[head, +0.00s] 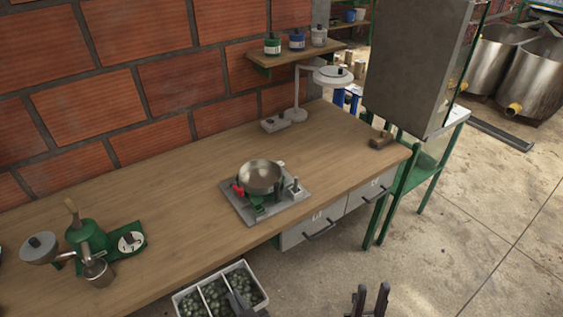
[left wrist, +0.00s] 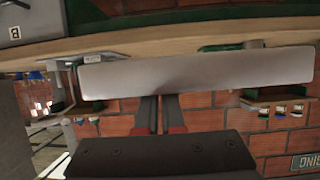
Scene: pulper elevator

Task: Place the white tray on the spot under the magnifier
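The white tray (head: 180,294), with several green round items in its three compartments, is at the bottom of the head view, off the workbench's front edge. My left gripper (head: 241,303) is at its right part. In the left wrist view the tray's pale side (left wrist: 195,72) hides the fingertips; the gripper appears shut on the tray. The white magnifier (head: 333,75) stands on a post at the back of the bench, its round head raised. Bare wood lies below its head. My right gripper (head: 368,298) is open and empty, over the floor to the right.
On the workbench (head: 175,210) stand a metal bowl (head: 260,176) on a grey base, a green grinder (head: 88,238) and a small grey device (head: 275,124) beside the magnifier's foot. A wall shelf (head: 290,55) holds jars. A tall grey cabinet (head: 415,65) stands right.

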